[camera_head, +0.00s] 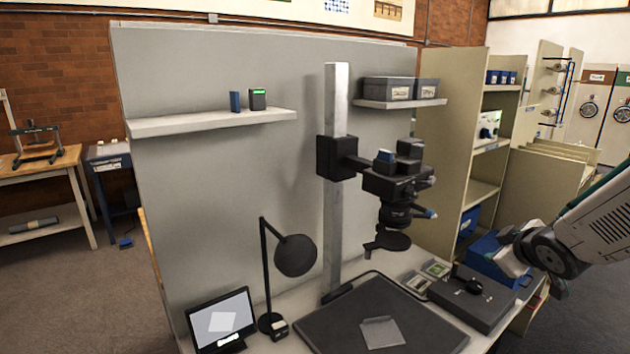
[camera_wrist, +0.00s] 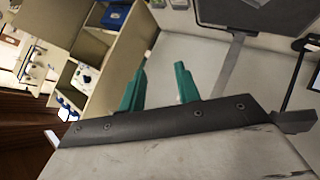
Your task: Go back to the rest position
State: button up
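My arm reaches in from the right edge in the head view, and its end is over the right end of the desk, by the blue box (camera_head: 490,258). The fingers are hard to make out there. In the wrist view my gripper (camera_wrist: 160,88) shows two green fingers with a clear gap between them. Nothing is held between the fingers. The wrist view is rotated and shows the desk, shelving and grey panel beyond the fingers.
A copy stand with a camera (camera_head: 395,185) rises over a dark baseboard (camera_head: 440,335) bearing a paper sheet (camera_head: 382,332). A black control box (camera_head: 475,300) sits beside it. A lamp (camera_head: 295,255) and a tablet (camera_head: 221,320) stand left. Beige shelving (camera_head: 446,150) stands behind.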

jog(key=s+a+m+g+h, duration=0.2)
jog(key=s+m+g, duration=0.45)
jog(key=s, duration=0.85)
jog(key=s+a+r+g+y, duration=0.1)
jog(key=s+a+r, duration=0.1)
jog(key=s+a, duration=0.3)
jog(key=s+a+r+g+y, duration=0.1)
jog(key=s+a+r+y, duration=0.1)
jog(key=s+a, duration=0.4)
jog(key=s+r, duration=0.1)
jog(key=s, duration=0.2)
jog(key=shift+s+a+r+m+g+y, duration=0.3)
jog(key=shift+s+m+g, duration=0.05)
